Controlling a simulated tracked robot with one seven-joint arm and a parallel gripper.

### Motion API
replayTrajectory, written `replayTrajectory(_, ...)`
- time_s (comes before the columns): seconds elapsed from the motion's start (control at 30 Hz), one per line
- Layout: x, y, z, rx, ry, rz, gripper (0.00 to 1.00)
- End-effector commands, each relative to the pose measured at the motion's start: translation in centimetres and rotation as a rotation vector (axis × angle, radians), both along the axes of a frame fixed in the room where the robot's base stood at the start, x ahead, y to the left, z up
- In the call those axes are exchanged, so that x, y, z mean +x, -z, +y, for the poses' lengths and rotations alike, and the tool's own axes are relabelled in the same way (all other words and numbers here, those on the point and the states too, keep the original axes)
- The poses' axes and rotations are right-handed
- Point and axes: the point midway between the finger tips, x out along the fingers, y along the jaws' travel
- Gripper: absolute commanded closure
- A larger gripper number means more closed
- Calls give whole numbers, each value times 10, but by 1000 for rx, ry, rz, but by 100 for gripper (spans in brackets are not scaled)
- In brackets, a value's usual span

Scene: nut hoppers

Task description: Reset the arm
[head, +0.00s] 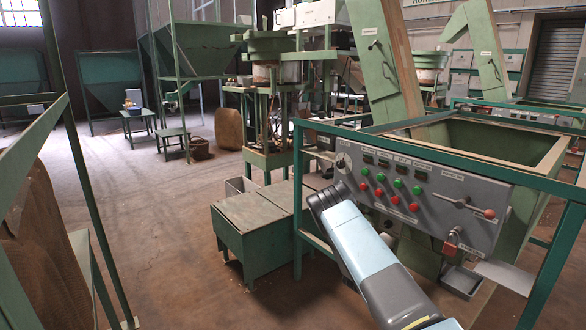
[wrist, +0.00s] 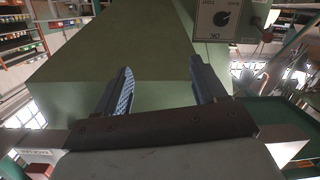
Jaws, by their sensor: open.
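My arm reaches up from the bottom of the head view in front of a grey control panel (head: 418,190). Its gripper end is hidden there behind my own dark wrist part. In the wrist view my gripper (wrist: 160,88) is open, its two dark fingers spread apart with nothing between them. A pale green surface (wrist: 110,50) fills the view beyond the fingers. I cannot tell whether they touch it. A light plate with a black rotary knob (wrist: 221,18) is at the upper right of the wrist view.
The panel has green and red buttons, a lever with a red knob (head: 489,213) and a red padlock (head: 452,240). A green frame (head: 300,200) surrounds it. A green box bench (head: 255,228) stands left of my arm. Open floor (head: 170,250) lies further left.

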Motion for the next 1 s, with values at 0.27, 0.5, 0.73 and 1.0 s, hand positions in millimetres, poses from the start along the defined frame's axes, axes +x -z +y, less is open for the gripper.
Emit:
replayTrajectory(0.27, 19, -69, 15, 174, -41, 24, 29)
replayTrajectory(0.5, 25, -134, 35, 331, -104, 58, 29)
replayTrajectory(0.73, 18, -200, 57, 464, -177, 94, 29)
replayTrajectory(1.0, -7, -278, 83, 592, -278, 145, 29)
